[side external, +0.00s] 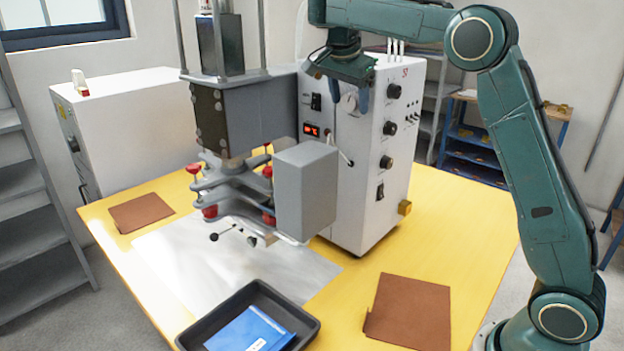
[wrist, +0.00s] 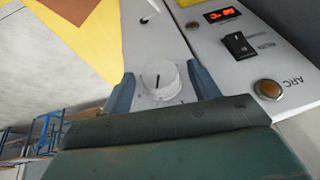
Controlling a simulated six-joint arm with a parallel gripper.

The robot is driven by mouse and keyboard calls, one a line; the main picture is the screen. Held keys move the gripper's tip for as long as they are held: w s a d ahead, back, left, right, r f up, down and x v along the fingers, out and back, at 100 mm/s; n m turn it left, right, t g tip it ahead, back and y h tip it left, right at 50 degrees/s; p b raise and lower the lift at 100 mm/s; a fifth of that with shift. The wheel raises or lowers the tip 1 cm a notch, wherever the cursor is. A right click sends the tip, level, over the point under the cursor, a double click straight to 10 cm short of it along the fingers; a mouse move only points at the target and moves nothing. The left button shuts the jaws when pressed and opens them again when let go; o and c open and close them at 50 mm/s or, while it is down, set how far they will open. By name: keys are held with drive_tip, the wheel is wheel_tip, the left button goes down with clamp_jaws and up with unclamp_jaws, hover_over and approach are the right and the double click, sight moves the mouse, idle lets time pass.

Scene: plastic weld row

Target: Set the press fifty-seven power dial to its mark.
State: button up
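The white machine cabinet (side external: 372,215) stands on the yellow table, with a small red marking (side external: 405,72) near its top that I cannot read surely. A pale round dial (side external: 350,104) sits high on its front face. In the wrist view the dial (wrist: 160,79) is a white knob with a dark pointer line running roughly up the picture. My gripper (side external: 348,100) is open at the dial. In the wrist view its fingers (wrist: 164,88) stand on either side of the knob, with gaps visible. Markings around the knob are too small or hidden to read.
Beside the dial are a black rocker switch (wrist: 238,45), a lit red display (wrist: 221,14) and an amber lamp (wrist: 268,89) marked ARC. Several black knobs (side external: 390,128) line the cabinet's other face. A grey press head (side external: 240,115) stands left; a black tray (side external: 305,322) lies in front.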

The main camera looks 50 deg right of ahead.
drive_tip(key=shift+s+m+t, duration=0.25)
drive_tip(key=shift+m+t, duration=0.05)
drive_tip(key=shift+t, duration=1.2)
drive_tip(key=shift+s+t, duration=0.15)
drive_tip(key=shift+t, duration=0.85)
drive_tip(key=shift+s+f+m+t+h, duration=0.15)
drive_tip(key=shift+m+t, duration=0.25)
drive_tip(key=shift+t, duration=0.8)
drive_tip(key=shift+s+f+m+t+h, duration=0.1)
drive_tip(key=shift+f+m+t+h, duration=0.25)
drive_tip(key=shift+t, duration=0.85)
drive_tip(key=shift+t, duration=0.5)
drive_tip(key=shift+m+t, duration=0.35)
drive_tip(key=shift+t, duration=0.05)
drive_tip(key=v, duration=1.4)
drive_tip(key=s+a+f+n+g+y, duration=0.2)
drive_tip(key=s+a+f+n+g, duration=0.1)
drive_tip(key=n, duration=0.5)
drive_tip(key=s+a+f+n+g+y, duration=0.2)
drive_tip(key=s+f+n, duration=0.4)
drive_tip(key=s+n, duration=0.3)
drive_tip(key=shift+s+a+f+g+y, duration=0.45)
drive_tip(key=shift+s+a, duration=0.35)
drive_tip(key=shift+a, duration=0.6)
